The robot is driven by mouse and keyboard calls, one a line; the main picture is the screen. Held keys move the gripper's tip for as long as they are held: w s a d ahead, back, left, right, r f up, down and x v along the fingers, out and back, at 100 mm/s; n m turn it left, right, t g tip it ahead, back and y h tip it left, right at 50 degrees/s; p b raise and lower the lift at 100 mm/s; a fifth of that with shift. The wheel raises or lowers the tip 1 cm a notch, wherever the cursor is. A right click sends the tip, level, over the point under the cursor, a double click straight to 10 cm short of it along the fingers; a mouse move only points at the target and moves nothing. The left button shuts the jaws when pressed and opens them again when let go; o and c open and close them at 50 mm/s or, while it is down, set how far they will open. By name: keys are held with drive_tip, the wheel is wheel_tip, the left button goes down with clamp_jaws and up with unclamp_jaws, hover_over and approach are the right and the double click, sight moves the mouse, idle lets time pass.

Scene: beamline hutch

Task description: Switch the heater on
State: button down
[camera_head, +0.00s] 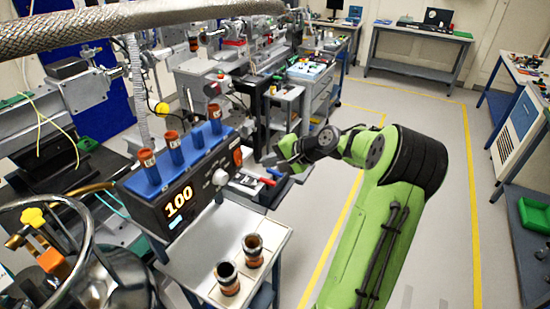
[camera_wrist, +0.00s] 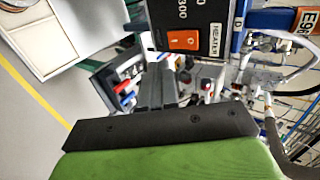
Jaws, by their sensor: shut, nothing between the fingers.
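The heater is a dark box (camera_head: 172,205) with a blue block (camera_head: 182,158) on top holding several brown-capped vials. Its front display reads 100 in lit orange digits. An orange-red rocker switch (camera_head: 238,157) sits on its face near the right end. In the wrist view the rocker (camera_wrist: 183,40) is close up beside a HEATER label (camera_wrist: 217,38). My gripper (camera_head: 284,160) is to the right of the box. In the wrist view its dark fingers (camera_wrist: 160,72) are shut and empty, just below the switch in the picture. I cannot tell whether they touch the box.
The heater stands on a small white-topped table (camera_head: 205,262) with two open brown vials (camera_head: 228,278) at its front. A braided hose (camera_head: 140,18) crosses above. The floor to the right is clear.

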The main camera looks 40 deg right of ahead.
sight(239, 158)
drive_tip(key=x, duration=0.2)
drive_tip(key=r+x, duration=0.1)
drive_tip(key=x, duration=0.2)
drive_tip(key=w+x, duration=0.1)
drive_tip(key=x, duration=0.1)
drive_tip(key=shift+w+a+p, duration=0.2)
drive_tip(key=shift+w+p, duration=0.1)
drive_tip(key=shift+w, duration=0.05)
drive_tip(key=shift+w+a+f, duration=0.1)
drive_tip(key=shift+w, duration=0.05)
drive_tip(key=shift+w+r+p, duration=0.1)
drive_tip(key=shift+r+p, duration=0.7)
drive_tip(key=shift+r, duration=0.2)
drive_tip(key=shift+f, duration=0.1)
